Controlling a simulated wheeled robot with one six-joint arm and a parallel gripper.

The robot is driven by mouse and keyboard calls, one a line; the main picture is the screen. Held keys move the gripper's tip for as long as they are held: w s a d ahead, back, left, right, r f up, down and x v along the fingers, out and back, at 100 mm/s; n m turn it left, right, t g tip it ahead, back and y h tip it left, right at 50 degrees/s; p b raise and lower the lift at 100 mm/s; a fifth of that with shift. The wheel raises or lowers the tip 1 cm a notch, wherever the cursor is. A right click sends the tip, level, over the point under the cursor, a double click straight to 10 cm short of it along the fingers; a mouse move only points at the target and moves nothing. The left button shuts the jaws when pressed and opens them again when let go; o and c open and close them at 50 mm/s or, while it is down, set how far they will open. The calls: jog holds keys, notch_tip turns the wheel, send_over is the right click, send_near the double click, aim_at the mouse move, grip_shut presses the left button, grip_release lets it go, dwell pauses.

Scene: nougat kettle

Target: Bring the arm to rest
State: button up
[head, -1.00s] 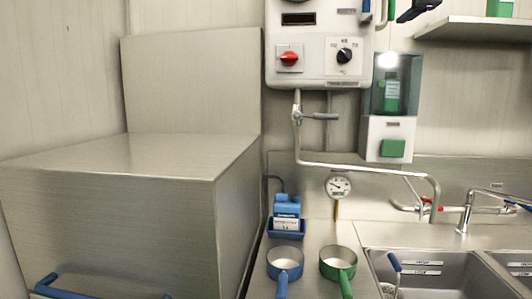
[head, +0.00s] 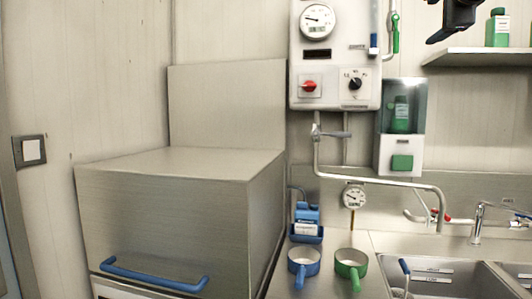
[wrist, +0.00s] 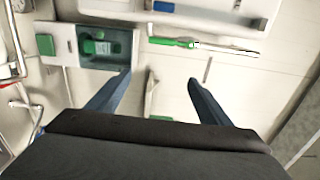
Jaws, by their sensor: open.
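My gripper (head: 452,24) shows as a dark shape at the top right of the head view, in front of the wall and left of the bottle on the shelf. Most of my arm is out of the picture. The gripper touches nothing that I can see.
A wall shelf (head: 480,57) holds a green bottle (head: 497,28) near my gripper. A lidded steel kettle (head: 180,215) stands left.

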jog(key=a+f+n+g+y, duration=0.1)
jog(key=a+f+n+g, duration=0.25)
jog(key=f, duration=1.05)
jog(key=a+f+n+g+y, duration=0.25)
jog(key=a+f, duration=0.25)
jog(key=f, duration=0.9)
jog(key=a+f+n+g+y, duration=0.15)
jog(key=a+f+n, duration=0.3)
jog(key=f, duration=0.95)
jog(key=s+a+f+n+g, duration=0.3)
jog(key=s+f, duration=0.5)
jog(key=f, duration=0.1)
jog(key=s+a+f+n+g, duration=0.2)
jog(key=s+a+f+n, duration=0.2)
jog(key=s+f, duration=0.5)
jog(key=s+a+f+n+g, duration=0.3)
jog(key=s+f, duration=0.6)
jog(key=f, duration=0.2)
jog(key=shift+s+a+g+h, duration=0.2)
jog(key=shift+a+g+h, duration=0.1)
jog(key=shift+g, duration=0.05)
